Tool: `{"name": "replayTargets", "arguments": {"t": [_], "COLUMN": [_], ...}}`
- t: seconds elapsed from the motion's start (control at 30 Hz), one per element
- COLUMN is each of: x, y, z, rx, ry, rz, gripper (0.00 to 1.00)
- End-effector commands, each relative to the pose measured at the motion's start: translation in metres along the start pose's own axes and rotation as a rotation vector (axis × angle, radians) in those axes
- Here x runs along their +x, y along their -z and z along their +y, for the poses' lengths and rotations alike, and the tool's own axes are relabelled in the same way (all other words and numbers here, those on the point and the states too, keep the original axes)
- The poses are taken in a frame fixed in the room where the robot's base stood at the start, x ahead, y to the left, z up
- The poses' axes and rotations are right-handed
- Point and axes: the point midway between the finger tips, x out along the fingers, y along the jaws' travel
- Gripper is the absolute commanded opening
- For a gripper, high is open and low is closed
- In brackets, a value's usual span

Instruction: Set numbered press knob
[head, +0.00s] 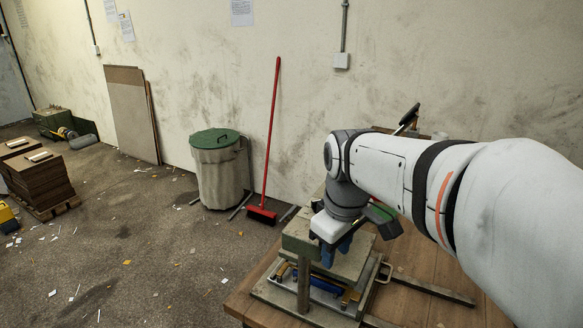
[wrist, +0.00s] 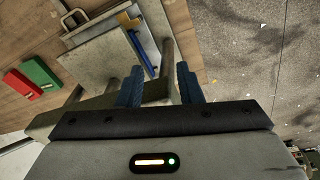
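The press (head: 301,236), with a grey-green head, upright posts and flat metal plates, stands on the wooden table. My gripper (head: 337,250) points down at the press head, its blue fingers beside or over it. In the wrist view, the two blue fingers of my gripper (wrist: 160,86) are apart with a gap between them. Part of the grey-green press (wrist: 154,92) shows behind that gap; I cannot tell whether the fingers touch it. No numbered knob can be made out; my gripper and wrist may hide it.
A red block (wrist: 22,84) and a green block (wrist: 40,71) lie on the wooden table. A grey bin with a green lid (head: 216,165) and a red broom (head: 269,150) stand by the wall. Stacked brown boards (head: 40,180) are at left. The floor between is mostly open, with scraps.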

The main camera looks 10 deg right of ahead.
Motion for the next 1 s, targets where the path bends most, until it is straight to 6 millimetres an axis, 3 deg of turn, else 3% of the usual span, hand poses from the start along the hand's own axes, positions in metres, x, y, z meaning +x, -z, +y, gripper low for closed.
{"name": "replayTargets", "arguments": {"t": [0.03,0.3,0.53,0.73,1.0], "x": [-0.017,-0.069,-0.092,-0.085,-0.043], "y": [0.016,0.08,0.11,0.114,0.109], "z": [0.011,0.057,0.078,0.081,0.076], "rx": [-0.103,-0.697,-1.028,-1.098,-1.097], "ry": [0.01,0.075,0.121,0.133,0.135], "rz": [-0.012,-0.049,-0.054,-0.054,-0.055], "gripper": [0.33,0.33,0.33,0.33,0.33]}}
